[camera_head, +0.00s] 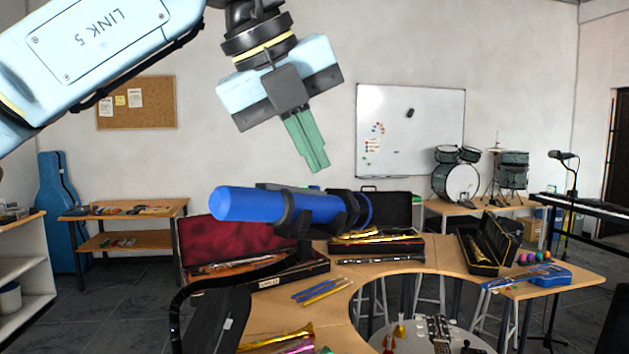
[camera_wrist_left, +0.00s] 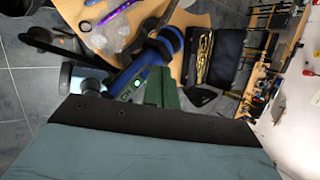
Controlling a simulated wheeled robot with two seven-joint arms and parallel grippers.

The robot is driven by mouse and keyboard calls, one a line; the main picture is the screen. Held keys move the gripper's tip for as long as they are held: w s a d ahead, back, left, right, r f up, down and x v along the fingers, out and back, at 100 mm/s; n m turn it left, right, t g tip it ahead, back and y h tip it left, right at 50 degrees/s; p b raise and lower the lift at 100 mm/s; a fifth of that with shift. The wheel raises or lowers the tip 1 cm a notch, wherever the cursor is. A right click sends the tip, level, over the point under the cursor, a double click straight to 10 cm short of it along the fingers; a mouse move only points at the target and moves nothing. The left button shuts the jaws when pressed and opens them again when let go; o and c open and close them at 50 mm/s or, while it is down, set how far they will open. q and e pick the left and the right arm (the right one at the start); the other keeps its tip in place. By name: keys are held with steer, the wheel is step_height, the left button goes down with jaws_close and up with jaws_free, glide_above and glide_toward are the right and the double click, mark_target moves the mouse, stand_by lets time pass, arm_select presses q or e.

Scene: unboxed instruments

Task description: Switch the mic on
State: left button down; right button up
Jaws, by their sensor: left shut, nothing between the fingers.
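The mic (camera_head: 275,205) is a thick blue cylinder lying nearly level in a black clip (camera_head: 298,222) on a curved black stand. My left gripper (camera_head: 318,168) is shut and empty, with its green fingers pointing down. In the head view its tips appear above the mic, with a gap between them. The left wrist view shows the blue mic (camera_wrist_left: 168,40) running beside the shut green fingers (camera_wrist_left: 162,88). A small green light (camera_wrist_left: 137,84) glows on a dark patch of the mic there. My right gripper is not in view.
A curved wooden table (camera_head: 385,268) beyond the mic holds open instrument cases, including a red-lined one (camera_head: 225,240). A second mic (camera_head: 562,155) stands at the far right by a keyboard. A whiteboard (camera_head: 410,130) hangs on the wall. The air around the left gripper is clear.

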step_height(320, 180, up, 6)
steer(key=p, duration=0.5)
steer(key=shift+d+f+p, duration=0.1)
steer(key=shift+p, duration=0.3)
